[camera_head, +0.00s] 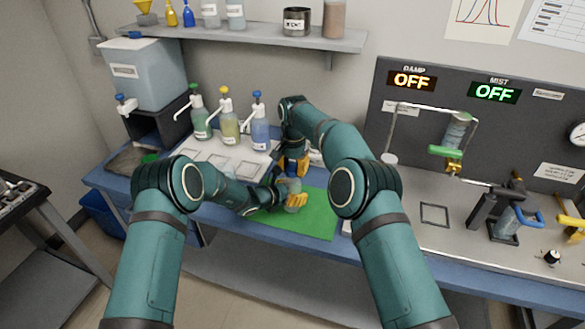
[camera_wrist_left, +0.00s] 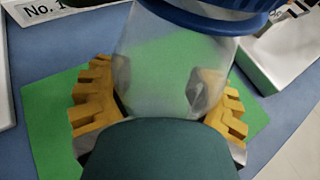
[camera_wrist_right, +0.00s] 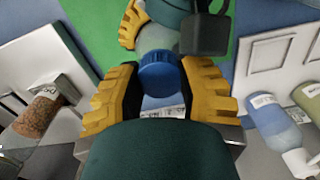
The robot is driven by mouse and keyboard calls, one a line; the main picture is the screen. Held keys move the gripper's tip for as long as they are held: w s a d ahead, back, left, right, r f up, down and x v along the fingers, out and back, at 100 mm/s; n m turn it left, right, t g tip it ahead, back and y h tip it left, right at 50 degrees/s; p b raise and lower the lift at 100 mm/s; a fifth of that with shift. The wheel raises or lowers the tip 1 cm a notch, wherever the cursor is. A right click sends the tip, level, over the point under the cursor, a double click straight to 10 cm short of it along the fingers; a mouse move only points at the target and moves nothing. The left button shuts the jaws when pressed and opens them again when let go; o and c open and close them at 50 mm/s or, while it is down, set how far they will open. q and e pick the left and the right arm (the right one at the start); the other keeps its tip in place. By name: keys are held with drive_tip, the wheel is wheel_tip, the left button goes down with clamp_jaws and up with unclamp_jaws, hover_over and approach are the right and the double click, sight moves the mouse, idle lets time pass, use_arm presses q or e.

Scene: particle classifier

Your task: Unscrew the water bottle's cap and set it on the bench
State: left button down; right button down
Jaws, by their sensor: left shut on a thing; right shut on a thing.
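The clear water bottle (camera_wrist_left: 160,55) stands upright over the green mat (camera_head: 318,217). My left gripper (camera_head: 293,198) is shut around its body, with yellow fingers on both sides in the left wrist view. The blue cap (camera_wrist_right: 161,75) is at the bottle's top; its lower edge also shows in the left wrist view (camera_wrist_left: 215,17). My right gripper (camera_head: 294,168) is above the left one and shut on the cap from above. In the head view the grippers hide most of the bottle and cap. I cannot tell whether the cap's thread is loose.
Green, yellow and blue pump bottles (camera_head: 260,130) stand behind on a white tray (camera_head: 225,155). A large water tank (camera_head: 145,75) is at the back left. The green mat's right part is bare. Rig equipment (camera_head: 505,215) stands on the bench to the right.

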drive_tip(key=c, duration=0.6)
unclamp_jaws()
drive_tip(key=shift+c, duration=0.2)
wheel_tip(320, 180, up, 4)
drive_tip(key=shift+r, duration=0.1)
drive_tip(key=shift+o, duration=0.4)
drive_tip(key=shift+d+r, duration=0.1)
drive_tip(key=shift+r, duration=0.05)
drive_tip(key=m, duration=0.2)
drive_tip(key=r+m, duration=0.1)
drive_tip(key=m, duration=0.1)
drive_tip(key=r+m, duration=0.1)
drive_tip(key=m, duration=0.1)
drive_tip(key=shift+w, duration=0.1)
drive_tip(key=m, duration=0.3)
drive_tip(key=r+m, duration=0.1)
drive_tip(key=m, duration=0.2)
drive_tip(key=shift+r, duration=0.2)
drive_tip(key=shift+f, duration=3.95)
